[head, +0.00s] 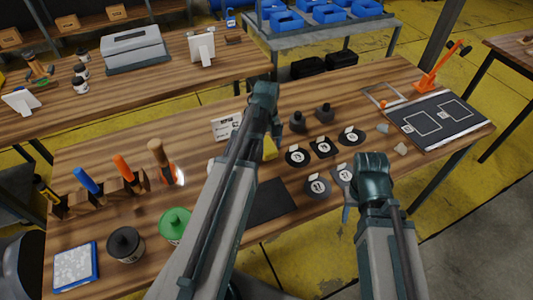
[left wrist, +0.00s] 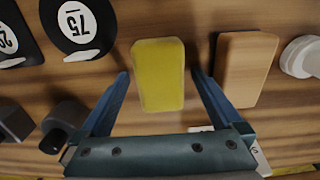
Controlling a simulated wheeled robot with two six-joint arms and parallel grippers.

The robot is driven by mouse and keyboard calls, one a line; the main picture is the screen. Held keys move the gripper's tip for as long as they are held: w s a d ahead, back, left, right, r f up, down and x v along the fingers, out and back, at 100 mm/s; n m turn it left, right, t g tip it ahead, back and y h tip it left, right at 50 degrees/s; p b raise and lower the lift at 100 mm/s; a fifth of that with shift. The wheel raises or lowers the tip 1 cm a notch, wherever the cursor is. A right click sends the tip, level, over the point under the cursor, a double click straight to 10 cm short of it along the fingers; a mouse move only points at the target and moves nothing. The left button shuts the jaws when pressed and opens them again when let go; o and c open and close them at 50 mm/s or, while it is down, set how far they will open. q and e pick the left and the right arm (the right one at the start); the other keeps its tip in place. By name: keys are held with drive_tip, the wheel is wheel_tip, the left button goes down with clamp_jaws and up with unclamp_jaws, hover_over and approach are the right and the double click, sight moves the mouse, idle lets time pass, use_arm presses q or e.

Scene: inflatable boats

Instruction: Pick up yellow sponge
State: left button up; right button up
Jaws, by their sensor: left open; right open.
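The yellow sponge (left wrist: 159,75) lies on the wooden table in the left wrist view, between the two spread fingers of my left gripper (left wrist: 158,88). A gap shows on each side of it, so the fingers are not closed on it. In the head view the sponge (head: 270,148) is partly hidden behind my left arm. My left gripper (head: 262,112) reaches over the table there. My right gripper (head: 369,180) hangs over the table's front right part with nothing seen in it; its fingertips are mostly hidden.
A tan block (left wrist: 246,65) lies just right of the sponge in the left wrist view. Black numbered discs (head: 323,147) and dark weights (head: 297,122) stand nearby. A tool rack (head: 115,190), a green-topped can (head: 175,223) and a black mat (head: 270,201) occupy the near left and middle.

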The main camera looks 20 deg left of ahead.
sight(266, 144)
use_arm(q)
drive_tip(key=shift+f, duration=0.1)
drive_tip(key=c, duration=1.3)
drive_tip(key=shift+c, duration=0.2)
wheel_tip(266, 144, up, 10)
drive_tip(key=p, duration=1)
drive_tip(key=o, duration=0.7)
drive_tip(key=c, duration=0.6)
